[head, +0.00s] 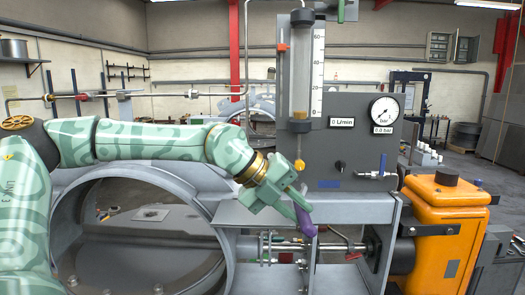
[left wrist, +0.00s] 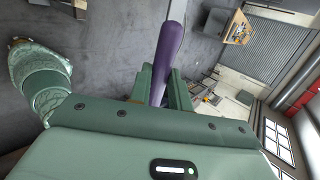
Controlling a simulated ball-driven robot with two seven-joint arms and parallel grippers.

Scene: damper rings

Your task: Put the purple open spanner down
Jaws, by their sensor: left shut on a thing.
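My left gripper (head: 302,207) reaches in from the left in the head view and is shut on the purple open spanner (head: 305,223). The spanner hangs tilted below the fingertips, in front of the grey rig's shelf edge. The spanner's open jaw is not clearly seen. My right gripper is not in view.
A grey panel (head: 352,160) with a gauge (head: 384,112) and a clear flow tube (head: 301,75) stands behind the gripper. A large grey ring (head: 62,235) is at lower left. An orange machine (head: 446,235) stands at right. Metal rods (head: 290,246) run below the shelf.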

